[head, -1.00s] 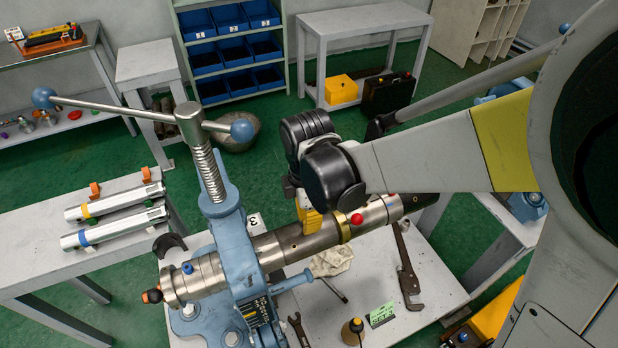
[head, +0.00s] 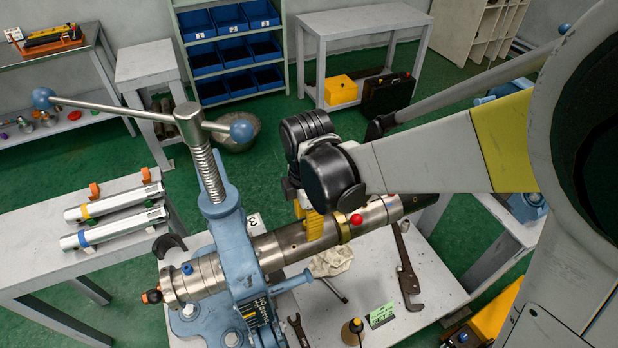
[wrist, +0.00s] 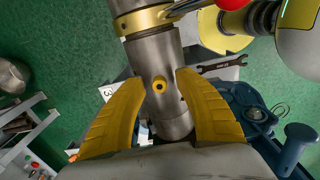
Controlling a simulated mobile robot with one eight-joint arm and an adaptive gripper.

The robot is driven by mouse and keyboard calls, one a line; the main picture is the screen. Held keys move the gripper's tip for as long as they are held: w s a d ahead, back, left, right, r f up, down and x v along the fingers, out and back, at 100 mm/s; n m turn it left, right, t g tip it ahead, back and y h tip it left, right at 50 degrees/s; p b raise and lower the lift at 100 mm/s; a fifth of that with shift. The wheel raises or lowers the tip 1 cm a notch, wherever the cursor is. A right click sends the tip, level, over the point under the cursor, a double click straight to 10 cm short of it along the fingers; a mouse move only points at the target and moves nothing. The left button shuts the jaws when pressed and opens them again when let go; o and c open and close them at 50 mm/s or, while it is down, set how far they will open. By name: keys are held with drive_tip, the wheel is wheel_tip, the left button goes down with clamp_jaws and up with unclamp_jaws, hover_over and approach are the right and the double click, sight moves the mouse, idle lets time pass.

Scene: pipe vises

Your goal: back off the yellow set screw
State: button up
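The yellow set screw (wrist: 159,85) shows in the wrist view as a small yellow ring with a dark centre on the steel pipe (wrist: 155,50). In the head view the screw is hidden by my gripper (head: 314,226). The pipe (head: 283,242) lies clamped in a blue vise (head: 238,250). In the wrist view my gripper (wrist: 159,77) is open, its two yellow fingers apart on either side of the screw. I cannot tell whether either finger touches the pipe.
A red ball knob (head: 356,219) sits on the pipe right of my gripper, and a blue knob (head: 187,268) left of the vise. The vise's long handle (head: 120,107) rises at left. A wrench (head: 406,270) and a cloth (head: 331,262) lie on the bench.

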wheel_tip(320, 180, up, 12)
idle(0.5)
